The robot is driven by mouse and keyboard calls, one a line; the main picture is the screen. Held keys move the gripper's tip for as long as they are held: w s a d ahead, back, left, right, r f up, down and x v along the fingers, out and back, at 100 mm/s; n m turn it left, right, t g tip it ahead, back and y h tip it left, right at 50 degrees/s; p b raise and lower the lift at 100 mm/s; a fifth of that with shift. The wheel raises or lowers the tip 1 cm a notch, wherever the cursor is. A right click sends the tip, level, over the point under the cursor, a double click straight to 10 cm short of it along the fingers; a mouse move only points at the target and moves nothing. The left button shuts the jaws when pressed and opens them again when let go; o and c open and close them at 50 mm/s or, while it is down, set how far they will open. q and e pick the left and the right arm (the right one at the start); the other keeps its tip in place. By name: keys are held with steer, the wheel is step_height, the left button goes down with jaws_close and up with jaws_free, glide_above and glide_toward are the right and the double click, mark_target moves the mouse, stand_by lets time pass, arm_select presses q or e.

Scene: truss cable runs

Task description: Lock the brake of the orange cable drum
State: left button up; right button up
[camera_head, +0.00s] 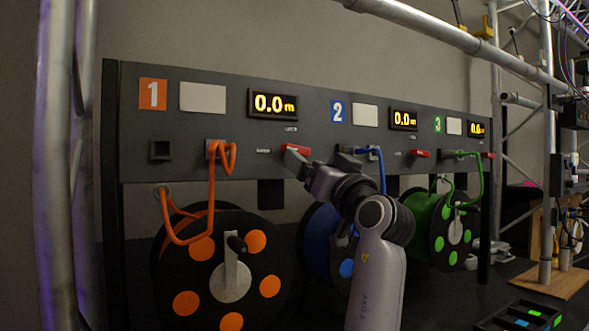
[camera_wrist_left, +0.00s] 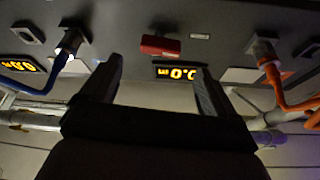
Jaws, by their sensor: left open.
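The orange cable drum (camera_head: 230,283) hangs below the panel at station 1, with round orange patches and a crank handle on its face. A red brake handle (camera_head: 298,149) lies level on the panel below the station 1 display. In the left wrist view, which is upside down, the red handle (camera_wrist_left: 160,46) shows whole, beyond the fingertips. My left gripper (camera_head: 318,160) is open in front of the panel, close to the handle and partly covering it in the head view. The left wrist view shows nothing between its fingers (camera_wrist_left: 158,78). My right gripper is out of view.
An orange cable (camera_head: 212,195) loops from a panel socket toward its drum. The blue drum (camera_head: 320,240) and blue cable (camera_head: 382,172) are close beside my left arm. The green drum (camera_head: 450,235) is farther right. Truss tubes (camera_head: 58,150) stand at the left.

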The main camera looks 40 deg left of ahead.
mark_target(299, 150)
arm_select(q)
steer(key=p+x, duration=0.1)
steer(key=x, duration=0.5)
steer(key=shift+a+r+p, duration=0.1)
steer(key=shift+r+p, duration=0.05)
steer(key=shift+p, duration=0.15)
steer(key=shift+w+a+r, duration=0.1)
steer(key=shift+w+a, duration=0.05)
steer(key=shift+a, duration=0.2)
steer(key=c, duration=1.1)
